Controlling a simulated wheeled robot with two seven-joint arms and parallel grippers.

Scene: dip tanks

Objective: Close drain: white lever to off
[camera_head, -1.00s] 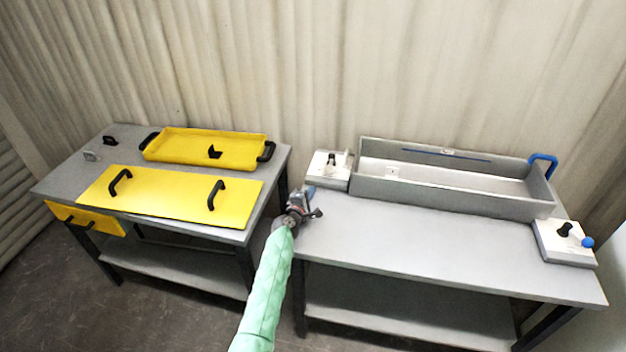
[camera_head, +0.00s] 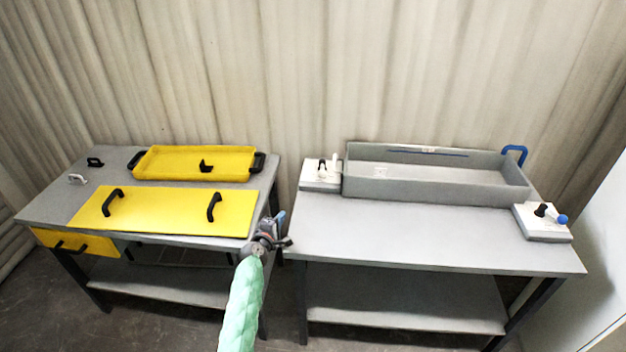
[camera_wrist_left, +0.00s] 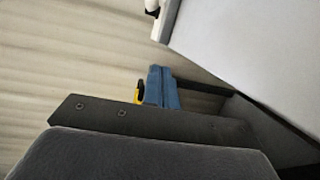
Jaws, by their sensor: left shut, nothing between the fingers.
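The white lever (camera_head: 336,160) stands up from a small white and grey valve box (camera_head: 320,184) at the left end of the grey tank (camera_head: 430,192). A black lever (camera_head: 322,165) is on the same box. My left gripper (camera_head: 281,221) is shut and empty. It appears by the left edge of the grey table, in front of and left of the box, apart from it. In the left wrist view its blue fingers (camera_wrist_left: 160,88) are together. A white piece at that view's top edge is too cropped to identify. My right gripper is out of view.
The grey table (camera_head: 420,240) has clear room in front of the tank. A second box (camera_head: 541,225) with a black and a blue-knobbed lever sits at its right end. At left, another table holds a yellow tray (camera_head: 185,174) and yellow lid (camera_head: 160,212).

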